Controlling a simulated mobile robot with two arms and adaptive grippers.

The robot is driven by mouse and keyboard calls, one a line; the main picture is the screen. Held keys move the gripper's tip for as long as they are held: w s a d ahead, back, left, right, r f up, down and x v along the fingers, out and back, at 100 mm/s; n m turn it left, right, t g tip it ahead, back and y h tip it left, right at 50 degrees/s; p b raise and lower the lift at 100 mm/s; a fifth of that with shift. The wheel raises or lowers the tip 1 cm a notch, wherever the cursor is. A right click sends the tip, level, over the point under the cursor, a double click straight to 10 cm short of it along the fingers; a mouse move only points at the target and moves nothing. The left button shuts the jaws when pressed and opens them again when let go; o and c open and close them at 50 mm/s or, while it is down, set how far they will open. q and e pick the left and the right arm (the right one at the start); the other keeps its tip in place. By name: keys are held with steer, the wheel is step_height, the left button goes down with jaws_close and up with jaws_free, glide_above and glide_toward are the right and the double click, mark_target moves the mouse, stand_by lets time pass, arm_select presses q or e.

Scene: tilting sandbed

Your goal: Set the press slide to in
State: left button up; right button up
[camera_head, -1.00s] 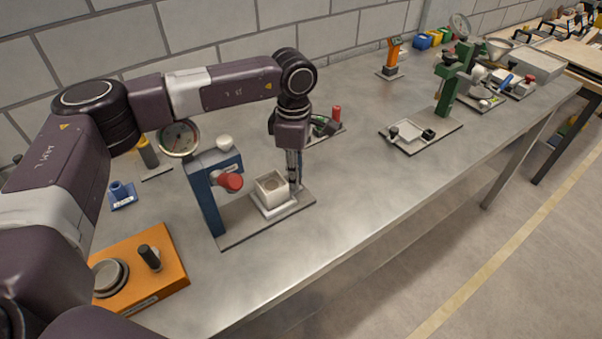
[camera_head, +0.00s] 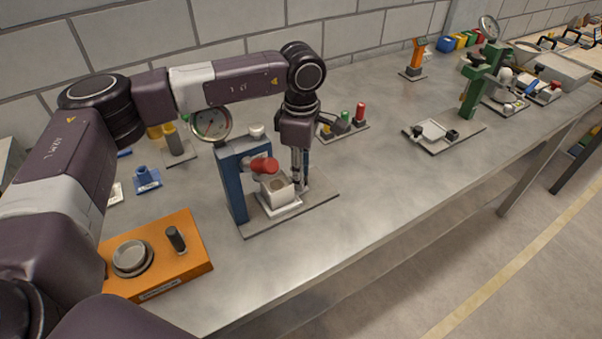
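The blue press (camera_head: 232,190) stands on a grey base plate (camera_head: 318,197) on the metal bench, with a round gauge behind it and a red knob (camera_head: 264,165) at its head. Its slide carries a white square cup (camera_head: 279,190), which sits close to the press column, partly behind the red knob. My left gripper (camera_head: 300,184) points down at the cup's right side, its fingers close together. Whether the fingers touch the cup or hold part of the slide cannot be told. My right gripper is out of view.
An orange box (camera_head: 190,245) with a dish and a black knob stands at the front left. A blue holder (camera_head: 147,180) lies behind it. A panel with red and green buttons (camera_head: 345,126) is behind my gripper. A green stand (camera_head: 478,85) is farther right. The front bench between is clear.

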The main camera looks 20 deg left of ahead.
arm_select(q)
step_height(320, 180, up, 12)
steer(key=shift+f, duration=0.15)
stand_by(0.3)
